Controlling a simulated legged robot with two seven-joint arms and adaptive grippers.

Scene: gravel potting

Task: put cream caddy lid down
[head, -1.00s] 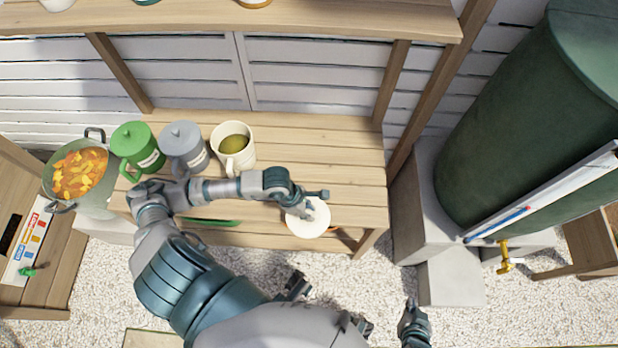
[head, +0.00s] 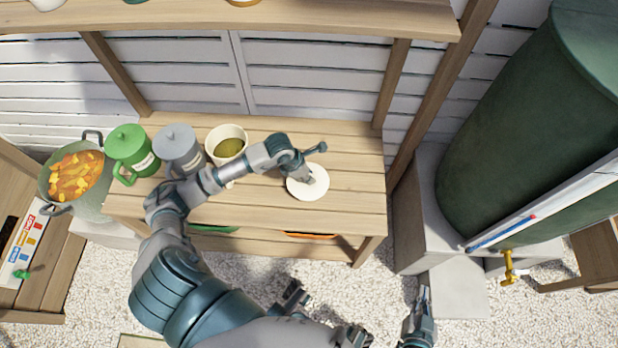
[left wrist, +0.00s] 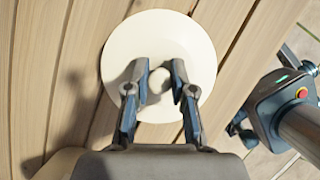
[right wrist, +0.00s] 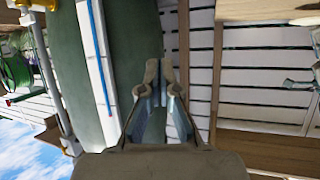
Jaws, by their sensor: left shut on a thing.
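The cream caddy lid (head: 309,191) is a flat round cream disc at the right part of the wooden bench, and it also shows in the left wrist view (left wrist: 158,28). My left gripper (left wrist: 156,82) is shut on the small knob at its middle, one finger on each side. In the head view the left gripper (head: 310,176) is over the lid. I cannot tell whether the lid touches the planks. The cream caddy (head: 224,134) stands uncovered at the back, with olive-green contents. My right gripper (head: 421,305) is empty, off the bench; its fingertips (right wrist: 160,72) meet.
A grey caddy (head: 178,148) and a green caddy (head: 128,150) stand lidded left of the cream one. A pot of orange pieces (head: 75,178) is further left. A green water barrel (head: 520,130) stands right of the bench (head: 345,150). Planks behind and right of the lid are clear.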

